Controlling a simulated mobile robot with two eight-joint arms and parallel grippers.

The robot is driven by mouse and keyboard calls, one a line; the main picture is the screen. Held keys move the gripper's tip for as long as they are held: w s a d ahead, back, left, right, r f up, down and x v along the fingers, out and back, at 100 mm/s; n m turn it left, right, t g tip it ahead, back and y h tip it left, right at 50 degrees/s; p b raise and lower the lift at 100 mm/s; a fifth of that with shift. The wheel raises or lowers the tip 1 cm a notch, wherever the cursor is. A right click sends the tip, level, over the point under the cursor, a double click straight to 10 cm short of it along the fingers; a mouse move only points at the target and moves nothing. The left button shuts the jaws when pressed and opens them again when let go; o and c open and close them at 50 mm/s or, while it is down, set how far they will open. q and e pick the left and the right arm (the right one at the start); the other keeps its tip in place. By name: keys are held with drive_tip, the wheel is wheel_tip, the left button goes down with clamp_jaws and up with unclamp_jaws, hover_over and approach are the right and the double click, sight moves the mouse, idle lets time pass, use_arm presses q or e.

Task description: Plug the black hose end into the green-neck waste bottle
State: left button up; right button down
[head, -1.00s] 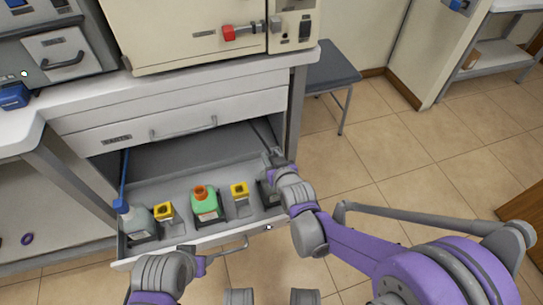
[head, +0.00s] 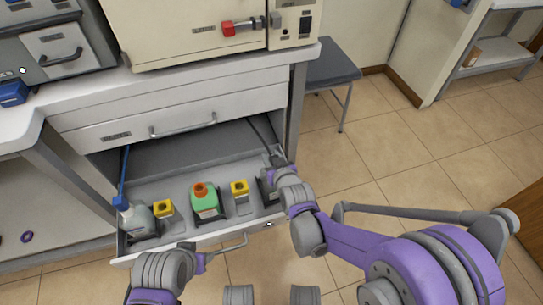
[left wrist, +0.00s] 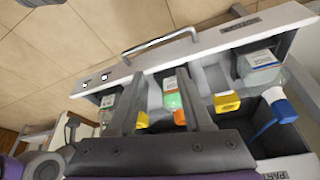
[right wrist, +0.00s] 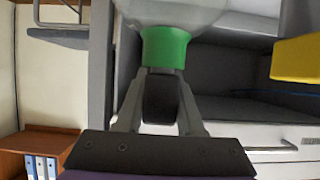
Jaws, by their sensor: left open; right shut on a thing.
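The green-neck waste bottle (head: 267,190) stands at the right end of the open drawer, partly hidden by my right arm. Its green neck (right wrist: 165,48) shows up close in the right wrist view. My right gripper (head: 272,162) is shut on the black hose end (right wrist: 161,98). The hose end lines up with the green neck and appears to meet its rim; how deep it sits is hidden. My left gripper (head: 204,262) is open and empty in front of the drawer, near its handle. Its spread fingers also show in the left wrist view (left wrist: 160,102).
The drawer (head: 185,240) also holds a green bottle with an orange cap (head: 205,203), two yellow-capped containers (head: 163,209) (head: 239,188) and a clear bottle with a blue cap and tube (head: 138,220). The drawer handle (head: 228,248) sticks out in front.

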drive_tip(key=shift+c, duration=2.2)
unclamp_jaws()
drive_tip(key=p+v, duration=0.3)
drive_tip(key=v, duration=0.8)
